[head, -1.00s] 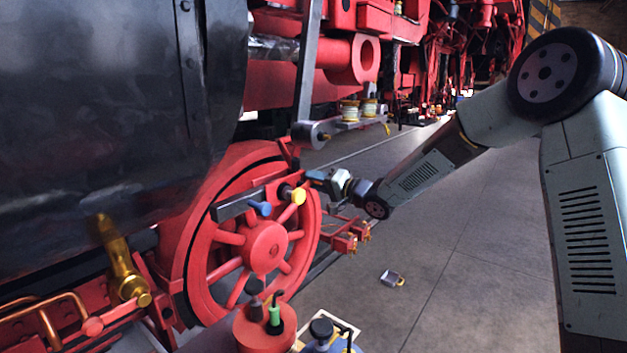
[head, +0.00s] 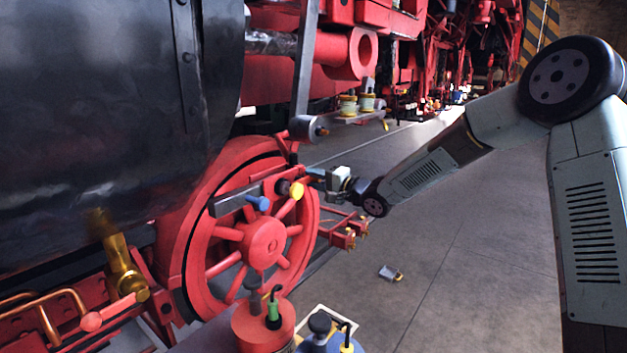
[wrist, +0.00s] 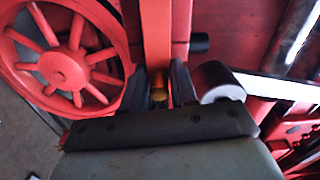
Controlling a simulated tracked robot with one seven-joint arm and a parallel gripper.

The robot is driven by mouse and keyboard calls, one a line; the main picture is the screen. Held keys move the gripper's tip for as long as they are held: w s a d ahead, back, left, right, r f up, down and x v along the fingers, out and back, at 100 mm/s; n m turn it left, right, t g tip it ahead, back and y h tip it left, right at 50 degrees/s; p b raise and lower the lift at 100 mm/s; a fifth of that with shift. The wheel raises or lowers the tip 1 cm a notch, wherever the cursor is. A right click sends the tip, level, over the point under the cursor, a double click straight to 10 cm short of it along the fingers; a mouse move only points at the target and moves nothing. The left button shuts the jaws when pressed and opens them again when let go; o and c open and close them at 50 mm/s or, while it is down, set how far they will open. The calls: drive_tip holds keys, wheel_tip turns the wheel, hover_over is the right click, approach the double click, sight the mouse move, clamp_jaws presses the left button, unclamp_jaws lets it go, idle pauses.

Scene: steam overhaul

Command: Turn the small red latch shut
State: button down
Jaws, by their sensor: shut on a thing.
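A narrow red bar (wrist: 156,35), which I take to be the small red latch, runs down between my gripper's fingers in the wrist view. My gripper (wrist: 160,88) is shut on it, one dark finger on each side. A small yellow part (wrist: 158,95) shows low between the fingers. In the head view my gripper (head: 310,173) reaches the rim of the red spoked wheel (head: 263,241) from the right. The fingertips are small there, and I cannot make out the latch's exact position.
A dark grey cylinder (head: 307,128) sticks out above my gripper. Oil cans, one with a green part (head: 273,312), stand in front. The floor to the right is mostly clear.

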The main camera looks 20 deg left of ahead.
drive_tip(key=shift+d+f, duration=0.15)
drive_tip(key=shift+f, duration=0.25)
drive_tip(key=c, duration=1.2)
unclamp_jaws()
drive_tip(key=shift+w, duration=0.1)
drive_tip(key=shift+c, duration=0.2)
drive_tip(key=shift+o, duration=0.8)
drive_tip(key=shift+r, duration=0.1)
drive_tip(key=v, duration=1.3)
drive_tip(key=shift+d, duration=0.35)
